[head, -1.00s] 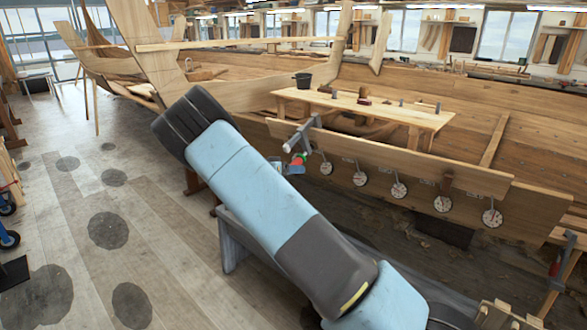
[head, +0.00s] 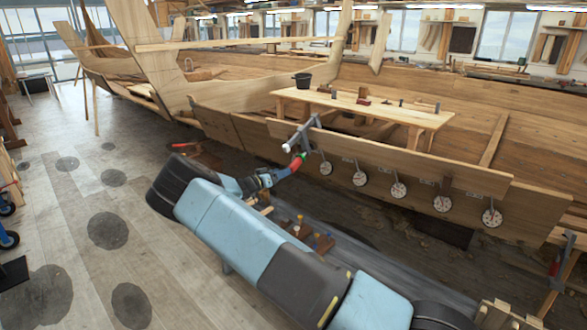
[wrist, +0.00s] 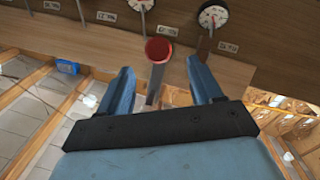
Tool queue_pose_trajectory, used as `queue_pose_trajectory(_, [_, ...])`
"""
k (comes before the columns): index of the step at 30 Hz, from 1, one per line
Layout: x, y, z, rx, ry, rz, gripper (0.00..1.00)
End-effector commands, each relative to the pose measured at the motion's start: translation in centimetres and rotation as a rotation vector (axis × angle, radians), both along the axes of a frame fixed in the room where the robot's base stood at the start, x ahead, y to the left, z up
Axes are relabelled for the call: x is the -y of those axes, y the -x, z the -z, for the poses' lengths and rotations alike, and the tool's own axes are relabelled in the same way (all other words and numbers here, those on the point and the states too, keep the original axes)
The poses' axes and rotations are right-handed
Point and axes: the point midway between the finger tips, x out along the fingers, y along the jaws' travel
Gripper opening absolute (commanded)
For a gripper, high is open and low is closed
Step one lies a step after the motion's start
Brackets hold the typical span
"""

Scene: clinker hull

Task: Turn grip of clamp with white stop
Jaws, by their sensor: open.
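The clamp (head: 301,135) hangs at the upper edge of a hull plank. Its grey bar slants down to a white stop (head: 287,149), and a red grip (head: 292,166) with a green part at its upper end sits just below. In the wrist view the round red end of the grip (wrist: 158,50) faces me, with a grey bar running below it. My gripper (wrist: 160,66) is open and empty. The grip end appears between and slightly beyond its fingertips, with gaps on both sides. In the head view my gripper (head: 269,178) is at the grip's lower end; contact cannot be told.
Several white dials (head: 359,178) hang along the plank (head: 400,158). A long bench (head: 370,103) with a black bucket (head: 302,80) stands behind it. Another clamp with red (head: 556,266) is at the far right. A grey trestle beam (head: 350,255) with small items lies beneath my arm.

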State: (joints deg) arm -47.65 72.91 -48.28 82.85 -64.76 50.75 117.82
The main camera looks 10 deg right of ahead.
Motion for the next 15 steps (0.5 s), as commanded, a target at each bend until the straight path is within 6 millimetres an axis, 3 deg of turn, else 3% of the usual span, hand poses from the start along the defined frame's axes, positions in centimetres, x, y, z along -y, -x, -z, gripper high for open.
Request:
queue_pose_trajectory(9, [4.7, -2.9, 0.1, -0.001, 0.000, 0.001, 0.65])
queue_pose_trajectory(15, [6.3, -4.0, 0.1, 0.000, -0.001, 0.000, 0.65])
